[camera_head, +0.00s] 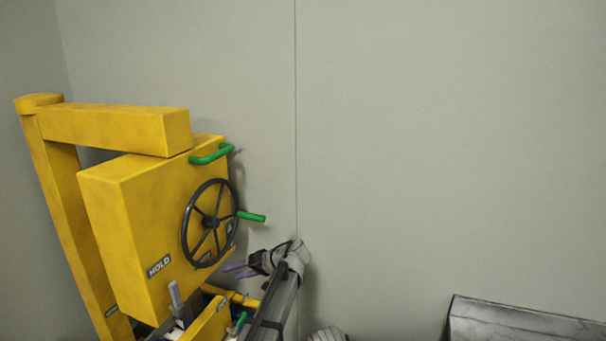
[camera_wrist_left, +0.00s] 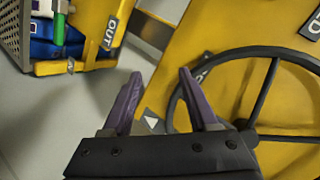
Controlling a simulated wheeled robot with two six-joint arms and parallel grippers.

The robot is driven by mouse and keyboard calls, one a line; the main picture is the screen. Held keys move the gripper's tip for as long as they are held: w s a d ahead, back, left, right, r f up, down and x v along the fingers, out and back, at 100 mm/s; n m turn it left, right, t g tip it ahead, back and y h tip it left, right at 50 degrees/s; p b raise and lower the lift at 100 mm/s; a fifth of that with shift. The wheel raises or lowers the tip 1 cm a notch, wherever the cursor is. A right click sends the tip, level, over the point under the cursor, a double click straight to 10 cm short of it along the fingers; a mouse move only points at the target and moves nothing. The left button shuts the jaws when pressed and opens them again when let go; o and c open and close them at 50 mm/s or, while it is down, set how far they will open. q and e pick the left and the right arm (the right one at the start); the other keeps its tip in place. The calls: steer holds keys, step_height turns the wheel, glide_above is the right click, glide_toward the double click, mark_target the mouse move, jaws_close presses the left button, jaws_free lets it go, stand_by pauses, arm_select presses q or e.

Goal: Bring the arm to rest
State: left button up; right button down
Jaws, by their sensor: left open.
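My left gripper (camera_head: 236,271) is at the lower middle of the head view, to the right of and below the black handwheel on the yellow autoclave (camera_head: 140,228). In the left wrist view its two purple fingers (camera_wrist_left: 159,98) stand apart with nothing between them. The handwheel (camera_wrist_left: 262,98) is close by on the right of that view; I cannot tell whether a finger touches it. My left arm (camera_head: 277,300) comes up from the bottom edge. My right gripper does not show.
A perforated basket (camera_wrist_left: 12,28) with blue and white packs is at upper left in the wrist view. A grey block (camera_head: 520,322) stands at lower right. Bare wall lies behind.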

arm_select(q)
steer(key=s+d+f+m+g+h, duration=0.15)
steer(key=s+f+h, duration=0.25)
steer(key=s, duration=0.6)
steer(key=s+d+f+m+h, duration=0.1)
steer(key=s+d+f+h, duration=0.2)
steer(key=s, duration=0.6)
steer(key=s+f+m+g+h, duration=0.1)
steer(key=s+f+h, duration=0.35)
steer(key=s, duration=0.55)
steer(key=s+d+m+y, duration=0.1)
steer(key=s+d+m, duration=0.2)
steer(key=d, duration=0.8)
steer(key=shift+s+r+g, duration=0.25)
steer(key=shift+s+g, duration=0.2)
steer(key=shift+s, duration=0.4)
steer(key=shift+f, duration=0.1)
